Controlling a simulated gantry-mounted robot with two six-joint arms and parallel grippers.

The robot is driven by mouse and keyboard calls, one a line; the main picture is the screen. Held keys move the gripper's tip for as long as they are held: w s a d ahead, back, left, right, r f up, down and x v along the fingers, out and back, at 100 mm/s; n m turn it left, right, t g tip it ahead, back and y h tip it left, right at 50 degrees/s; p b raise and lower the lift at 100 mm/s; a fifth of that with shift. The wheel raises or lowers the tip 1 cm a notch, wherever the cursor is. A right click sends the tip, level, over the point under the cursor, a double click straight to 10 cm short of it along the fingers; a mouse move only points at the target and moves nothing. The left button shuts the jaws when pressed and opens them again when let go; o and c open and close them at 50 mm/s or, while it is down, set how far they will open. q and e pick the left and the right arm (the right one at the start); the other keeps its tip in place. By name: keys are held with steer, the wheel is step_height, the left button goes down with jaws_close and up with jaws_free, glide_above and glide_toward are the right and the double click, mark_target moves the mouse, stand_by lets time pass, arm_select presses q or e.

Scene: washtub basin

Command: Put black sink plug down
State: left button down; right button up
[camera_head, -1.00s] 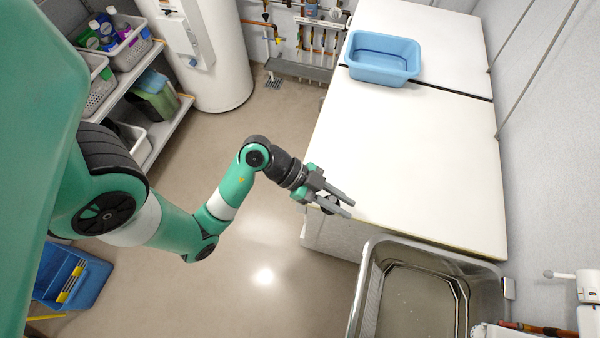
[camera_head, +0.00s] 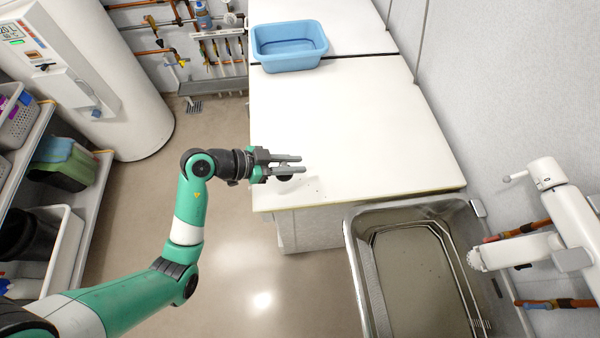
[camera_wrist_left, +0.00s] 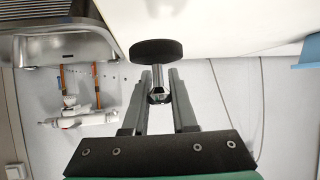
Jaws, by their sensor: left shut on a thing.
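The black sink plug (camera_wrist_left: 157,50) shows in the left wrist view as a dark disc on a metal stem. My left gripper (camera_wrist_left: 158,80) is shut on the stem, with the disc beyond the fingertips. In the head view my left gripper (camera_head: 299,164) is over the near left part of the white worktop (camera_head: 350,130). The plug (camera_head: 285,177) is a small dark shape at its fingers there. I cannot tell how far it is above the surface. My right gripper is not in view.
A metal sink basin (camera_head: 352,240) is at the lower right, with a white tap (camera_head: 560,225) at its right. A blue tub (camera_head: 290,62) stands on the far worktop. The worktop between tub and gripper is clear. Shelves with bins (camera_head: 60,250) are at the left.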

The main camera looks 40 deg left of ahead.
mark_target(301, 175)
arm_select(q)
steer(key=w+f, duration=0.1)
steer(key=w+f+b, duration=0.1)
steer(key=f, duration=0.1)
steer(key=shift+w+a+f, duration=0.1)
steer(key=shift+a+f, duration=0.05)
steer(key=shift+f, duration=0.05)
steer(key=shift+w+f, duration=0.1)
steer(key=shift+w, duration=0.15)
steer(key=f+b, duration=0.1)
steer(key=f, duration=0.1)
steer(key=f+b, duration=0.2)
steer(key=shift+w+a, duration=0.1)
steer(key=shift+w, duration=0.1)
steer(key=shift+r, duration=0.2)
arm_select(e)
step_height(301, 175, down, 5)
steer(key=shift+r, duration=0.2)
arm_select(q)
steer(key=c, duration=0.7)
jaws_free()
steer(key=shift+f, duration=0.15)
